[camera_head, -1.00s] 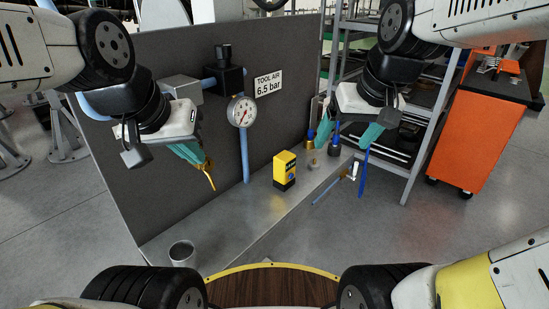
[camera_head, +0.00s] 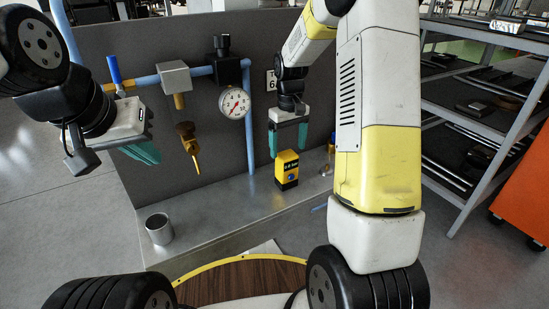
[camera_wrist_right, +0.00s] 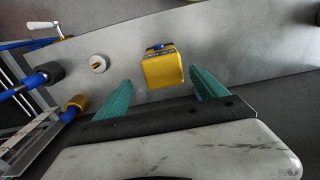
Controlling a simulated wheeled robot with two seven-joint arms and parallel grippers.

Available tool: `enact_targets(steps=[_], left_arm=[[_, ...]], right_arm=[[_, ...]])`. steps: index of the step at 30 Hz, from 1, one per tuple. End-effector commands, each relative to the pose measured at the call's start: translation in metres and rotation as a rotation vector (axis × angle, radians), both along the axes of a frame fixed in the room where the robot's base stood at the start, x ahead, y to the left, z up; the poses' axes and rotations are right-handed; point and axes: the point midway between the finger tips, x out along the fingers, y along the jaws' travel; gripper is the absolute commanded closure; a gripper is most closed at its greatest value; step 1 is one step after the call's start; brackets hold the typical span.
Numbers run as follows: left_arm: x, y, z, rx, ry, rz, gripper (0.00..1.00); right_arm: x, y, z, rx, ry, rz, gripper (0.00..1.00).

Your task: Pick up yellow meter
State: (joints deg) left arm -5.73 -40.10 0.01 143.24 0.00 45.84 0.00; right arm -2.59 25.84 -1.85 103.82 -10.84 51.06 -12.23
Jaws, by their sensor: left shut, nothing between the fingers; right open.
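The yellow meter (camera_head: 287,169) stands upright on the metal bench ledge in front of the dark panel. It has a dark band, dark base and a blue spot. My right gripper (camera_head: 288,152) is just above it in the head view, fingers pointing down. My left gripper (camera_head: 148,153) is shut and empty at the left, in front of the panel.
A round gauge (camera_head: 234,103) and blue pipe are mounted on the panel (camera_head: 215,150). A grey cup (camera_head: 159,229) stands on the ledge (camera_head: 215,205) at left. In the wrist view, a small round fitting (camera_wrist_right: 98,64) and brass-and-blue fittings (camera_wrist_right: 75,104) lie left of the meter.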

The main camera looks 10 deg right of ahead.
Motion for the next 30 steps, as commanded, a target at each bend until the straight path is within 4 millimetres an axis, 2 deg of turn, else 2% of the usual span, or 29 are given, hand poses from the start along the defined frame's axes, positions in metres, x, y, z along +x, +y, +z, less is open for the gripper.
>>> enact_targets(steps=[15, 23, 26, 30], left_arm=[[0.000, 0.000, 0.000, 0.000, 0.000, 0.000, 1.00], [0.000, 0.000, 0.000, 0.000, 0.000, 0.000, 1.00], [0.000, 0.000, 0.000, 0.000, 0.000, 0.000, 1.00], [0.000, 0.000, 0.000, 0.000, 0.000, 0.000, 1.00]], right_arm=[[-0.007, 0.004, -0.065, 0.001, 0.001, -0.002, 0.18], [-0.006, 0.004, -0.068, 0.001, -0.002, -0.002, 0.18], [-0.007, 0.004, -0.068, 0.001, -0.002, -0.002, 0.34], [-0.007, 0.004, -0.068, 0.001, -0.002, -0.002, 0.61]])
